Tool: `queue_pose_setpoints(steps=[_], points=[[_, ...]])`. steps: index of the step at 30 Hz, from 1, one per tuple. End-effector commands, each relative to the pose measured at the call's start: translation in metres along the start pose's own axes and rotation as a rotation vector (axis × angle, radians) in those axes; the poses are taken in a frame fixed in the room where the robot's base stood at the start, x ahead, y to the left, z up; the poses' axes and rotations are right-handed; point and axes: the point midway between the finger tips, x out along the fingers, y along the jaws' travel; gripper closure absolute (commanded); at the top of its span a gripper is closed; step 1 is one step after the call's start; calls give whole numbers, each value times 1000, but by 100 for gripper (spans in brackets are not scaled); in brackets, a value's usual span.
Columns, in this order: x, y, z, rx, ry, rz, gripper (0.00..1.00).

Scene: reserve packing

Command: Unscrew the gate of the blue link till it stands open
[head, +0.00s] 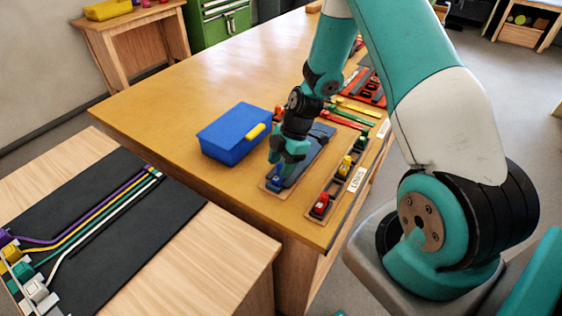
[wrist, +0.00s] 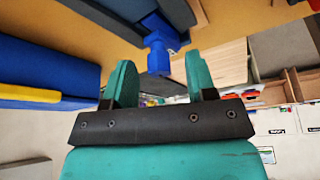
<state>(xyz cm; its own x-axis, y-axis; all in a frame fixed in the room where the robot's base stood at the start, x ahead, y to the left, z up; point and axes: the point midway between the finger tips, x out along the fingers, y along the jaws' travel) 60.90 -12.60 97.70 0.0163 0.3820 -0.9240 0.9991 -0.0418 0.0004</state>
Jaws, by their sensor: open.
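The blue link (head: 277,182) sits at the near end of a grey board (head: 308,158) on the wooden table. In the wrist view the blue link (wrist: 157,48) shows between and just beyond my two teal fingertips. My gripper (head: 282,165) is right over the link, pointing down. In the wrist view my gripper (wrist: 160,68) is open, with a gap between the fingers and nothing clamped. The link's gate is too small and partly hidden to tell how it stands.
A blue box (head: 230,133) with a yellow latch stands left of the board. A dark rack (head: 333,190) with red, yellow and green links lies to the right, beside a "LINKS" label (head: 356,180). Straps lie farther back. The table's left part is clear.

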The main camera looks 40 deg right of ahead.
Motion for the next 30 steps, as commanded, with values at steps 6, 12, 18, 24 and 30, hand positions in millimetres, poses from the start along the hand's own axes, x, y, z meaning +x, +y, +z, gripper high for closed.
queue_pose_setpoints(steps=[6,12,18,24,30], points=[[0,0,0,0,0,0,69],[0,0,0,0,0,0,100],[2,2,0,-146,0,-59,100],[0,2,0,-339,0,-141,100],[-2,2,-1,-360,0,-149,100]])
